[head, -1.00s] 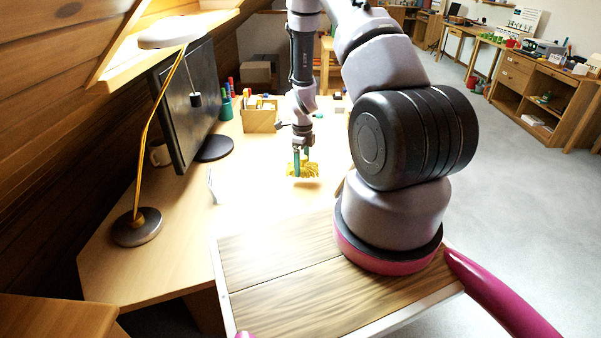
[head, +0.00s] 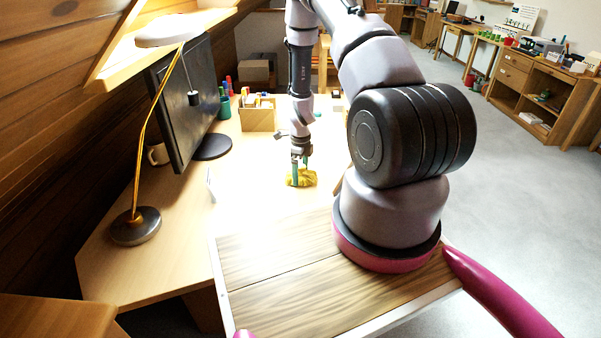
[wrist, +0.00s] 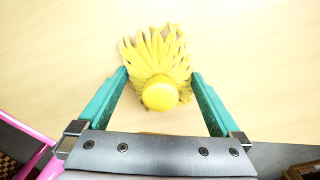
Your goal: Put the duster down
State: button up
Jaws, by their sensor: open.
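The yellow duster (head: 303,178) lies on the light wooden desk (head: 262,200). In the wrist view the duster (wrist: 158,55) shows a fringe of strands spread on the desk and a round yellow knob facing the camera. My gripper (head: 301,172) is low over the desk at the duster. In the wrist view the two green fingers of my gripper (wrist: 158,76) stand apart on either side of the duster, with gaps beside the knob. The fingertips may brush the outer strands; I cannot tell.
A wooden box of small items (head: 258,118) stands behind the duster. A monitor (head: 185,100) and a desk lamp (head: 137,225) stand to the left. A small white card (head: 211,184) stands left of the duster. The desk around the duster is mostly clear.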

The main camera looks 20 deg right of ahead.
aim_at(301, 166)
notch_tip(301, 166, up, 12)
jog(key=shift+r, duration=0.15)
dwell(0.3)
dwell(0.4)
